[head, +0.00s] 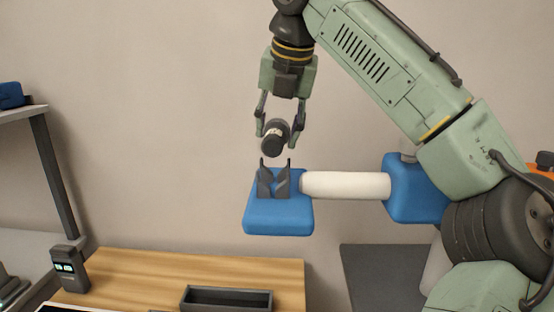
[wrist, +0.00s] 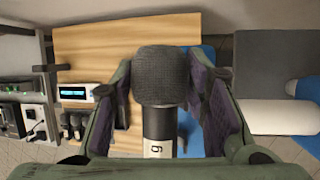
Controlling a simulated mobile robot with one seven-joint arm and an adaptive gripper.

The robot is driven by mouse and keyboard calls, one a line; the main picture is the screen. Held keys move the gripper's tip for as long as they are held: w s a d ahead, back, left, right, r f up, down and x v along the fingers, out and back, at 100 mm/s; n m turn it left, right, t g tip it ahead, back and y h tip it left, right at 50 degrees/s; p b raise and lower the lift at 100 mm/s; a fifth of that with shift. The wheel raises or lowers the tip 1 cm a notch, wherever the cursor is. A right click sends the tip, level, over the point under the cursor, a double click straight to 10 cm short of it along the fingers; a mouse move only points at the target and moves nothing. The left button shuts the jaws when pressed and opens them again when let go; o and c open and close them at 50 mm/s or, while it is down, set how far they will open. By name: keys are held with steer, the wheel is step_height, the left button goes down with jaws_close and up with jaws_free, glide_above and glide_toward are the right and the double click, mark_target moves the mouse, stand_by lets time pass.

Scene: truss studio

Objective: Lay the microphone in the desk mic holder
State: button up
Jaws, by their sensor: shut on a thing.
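My gripper (head: 279,128) points down and is shut on the microphone (head: 273,139), which has a dark head. In the wrist view the microphone (wrist: 160,78) shows its dark mesh head and a pale band with a digit, between the two fingers (wrist: 160,95). The desk mic holder (head: 273,182) is a dark grey cradle with upright prongs, on a blue padded block. The microphone is just above the prongs in the head view, with a small gap visible. In the wrist view I cannot make out the holder behind the microphone and fingers.
The blue block (head: 278,220) joins a white cylinder (head: 345,186) and another blue block at right. A wooden desk (head: 230,262) below carries a dark open tray (head: 227,299) and a small device with a green display (head: 68,268). A shelf stands at left.

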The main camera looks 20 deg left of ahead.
step_height(320, 180, down, 3)
steer(key=shift+f, duration=0.1)
steer(key=shift+f+p, duration=0.15)
steer(key=shift+p, duration=0.45)
steer(key=shift+f, duration=0.6)
steer(key=shift+f, duration=0.15)
steer(key=o, duration=1.4)
steer(key=shift+o, duration=0.2)
steer(key=shift+f+b, duration=0.15)
steer(key=shift+b, duration=0.25)
